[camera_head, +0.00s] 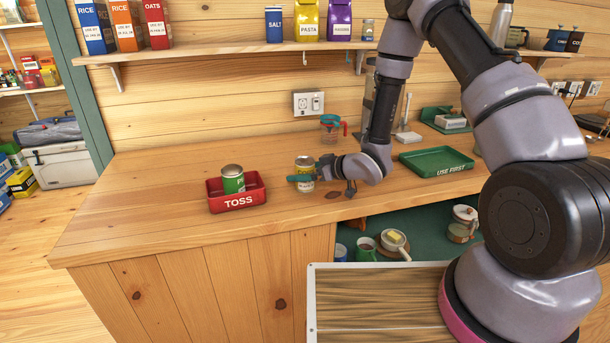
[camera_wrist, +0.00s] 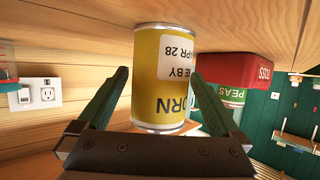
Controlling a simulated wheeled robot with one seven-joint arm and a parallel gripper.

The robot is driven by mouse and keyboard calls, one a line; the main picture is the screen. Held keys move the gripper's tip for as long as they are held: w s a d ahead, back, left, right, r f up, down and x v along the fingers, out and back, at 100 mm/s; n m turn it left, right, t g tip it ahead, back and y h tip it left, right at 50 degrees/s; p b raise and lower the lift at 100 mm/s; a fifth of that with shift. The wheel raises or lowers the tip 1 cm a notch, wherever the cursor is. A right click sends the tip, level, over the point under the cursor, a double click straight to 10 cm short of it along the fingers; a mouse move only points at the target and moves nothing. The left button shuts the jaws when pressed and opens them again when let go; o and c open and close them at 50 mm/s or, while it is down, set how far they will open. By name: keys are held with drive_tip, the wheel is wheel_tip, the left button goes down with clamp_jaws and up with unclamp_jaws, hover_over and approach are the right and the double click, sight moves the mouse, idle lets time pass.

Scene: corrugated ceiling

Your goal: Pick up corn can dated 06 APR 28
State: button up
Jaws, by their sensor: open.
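A yellow corn can (camera_head: 305,161) stands upright on the wooden counter. It fills the middle of the wrist view (camera_wrist: 163,85), upside down there, with part of "CORN" and a white date label reading "APR 28"; the day is turned out of sight. In the wrist view, the fingers (camera_wrist: 160,88) are on either side of the can, with a gap visible at the sides.
A red TOSS tray (camera_head: 239,204) holds a green peas can (camera_head: 233,181) to the left. A green USE FIRST tray (camera_head: 437,153) lies empty to the right. A measuring cup (camera_head: 331,127) stands behind the can. The counter's left part is clear.

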drive_tip(key=shift+x, duration=1.3)
clamp_jaws()
drive_tip(key=shift+r, duration=0.15)
